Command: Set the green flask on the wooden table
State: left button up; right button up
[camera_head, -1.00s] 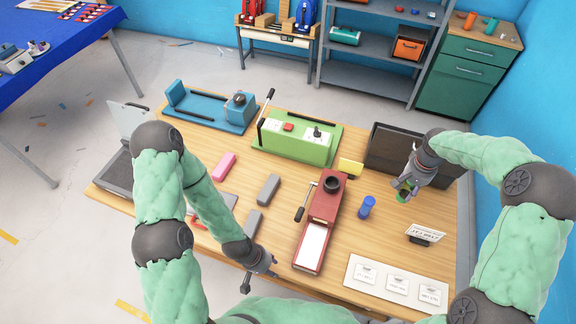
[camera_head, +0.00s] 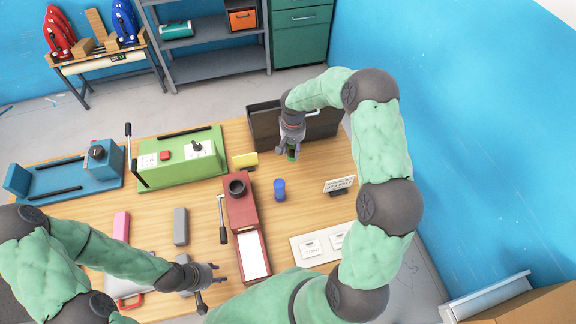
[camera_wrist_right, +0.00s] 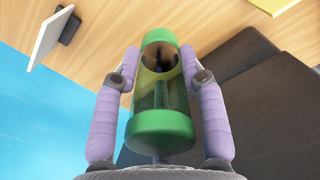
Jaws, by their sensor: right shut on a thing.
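The green flask (camera_wrist_right: 160,128) has green ends and a clear middle. It sits between the fingers of my right gripper (camera_wrist_right: 163,75), which is shut on it. In the head view my right gripper (camera_head: 291,148) holds the flask (camera_head: 292,154) at the front of the black bin, over the right part of the wooden table (camera_head: 310,215). I cannot tell whether the flask touches the table top. My left gripper (camera_head: 222,279) is empty near the table's front edge, its fingers apart.
A blue cylinder (camera_head: 279,190), a sign card (camera_head: 339,185) and a red device (camera_head: 241,208) stand near the right gripper. The black bin (camera_head: 322,122) is behind it. A yellow block (camera_head: 245,160) lies left of it. Bare wood shows between the cylinder and card.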

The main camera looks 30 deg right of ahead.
notch_tip(320, 180, down, 10)
jog(key=shift+s+r, duration=0.1)
jog(key=shift+r, duration=0.1)
jog(key=shift+d+f, duration=0.1)
jog(key=shift+f, duration=1.3)
jog(key=shift+f, duration=0.1)
jog(key=o, duration=1.2)
